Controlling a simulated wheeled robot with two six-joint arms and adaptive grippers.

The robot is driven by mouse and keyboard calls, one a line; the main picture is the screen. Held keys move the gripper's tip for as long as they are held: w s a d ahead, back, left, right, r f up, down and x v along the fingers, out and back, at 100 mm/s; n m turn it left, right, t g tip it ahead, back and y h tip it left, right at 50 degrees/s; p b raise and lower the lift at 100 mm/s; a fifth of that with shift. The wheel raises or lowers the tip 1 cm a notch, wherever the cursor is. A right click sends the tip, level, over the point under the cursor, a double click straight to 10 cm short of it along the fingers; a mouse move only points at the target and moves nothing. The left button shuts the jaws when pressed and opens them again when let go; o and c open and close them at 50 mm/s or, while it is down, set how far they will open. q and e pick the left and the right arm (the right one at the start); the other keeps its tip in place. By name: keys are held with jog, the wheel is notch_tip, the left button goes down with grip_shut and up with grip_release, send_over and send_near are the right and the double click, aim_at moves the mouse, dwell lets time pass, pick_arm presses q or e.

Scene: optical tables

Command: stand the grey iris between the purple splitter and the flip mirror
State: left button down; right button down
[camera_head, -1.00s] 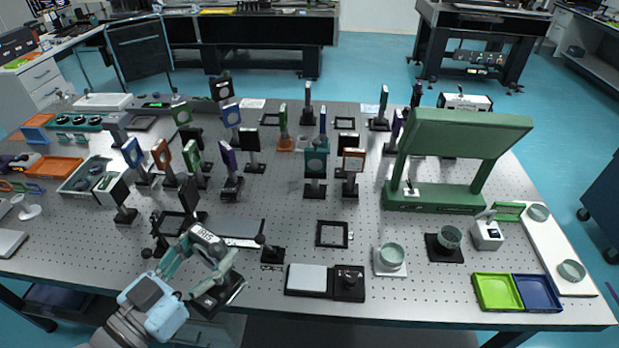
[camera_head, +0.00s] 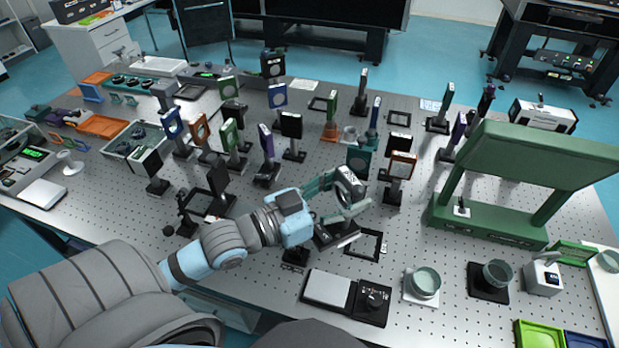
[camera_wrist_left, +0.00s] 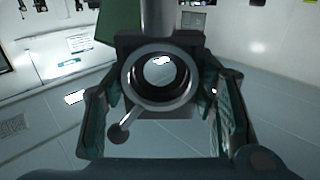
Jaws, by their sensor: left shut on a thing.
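My left gripper (camera_head: 346,201) is shut on the grey iris (camera_head: 350,183), a dark ring mount with a label on top. Its black base (camera_head: 335,236) shows below, near the table surface; I cannot tell whether it touches. In the left wrist view the iris ring (camera_wrist_left: 160,79) with its small lever sits between the fingers (camera_wrist_left: 160,115). Two purple plates on posts stand on the table, one at the left (camera_head: 267,142) and one at the right (camera_head: 457,132); I cannot tell which is the splitter. I cannot single out the flip mirror. My right gripper is not in view.
A black square frame (camera_head: 382,246) lies beside the iris base. Teal (camera_head: 358,160) and orange (camera_head: 402,164) mounts stand just behind the gripper. A green stand (camera_head: 487,222) is at the right. A scale (camera_head: 329,288) lies in front. Several other mounts crowd the left.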

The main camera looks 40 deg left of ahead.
pick_arm(q)
jog(key=w+a+n+t+y+b, duration=0.1)
jog(key=w+a+n+y+b, duration=0.3)
jog(key=w+a, duration=0.5)
jog(key=w+a+r+n+y+b, duration=0.2)
jog(key=w+a+r+y+b, duration=0.15)
jog(key=a+y, duration=0.2)
jog(key=w+a+r+n+y+b, duration=0.2)
jog(key=w+a+r+n+y, duration=0.15)
jog(key=a, duration=0.35)
notch_tip(320, 180, down, 19)
jog(key=b, duration=0.5)
jog(key=shift+a+m, duration=0.15)
jog(key=shift+m, duration=0.2)
jog(key=shift+f, duration=0.1)
jog(key=c, duration=0.7)
grip_release()
jog(key=shift+f, duration=0.1)
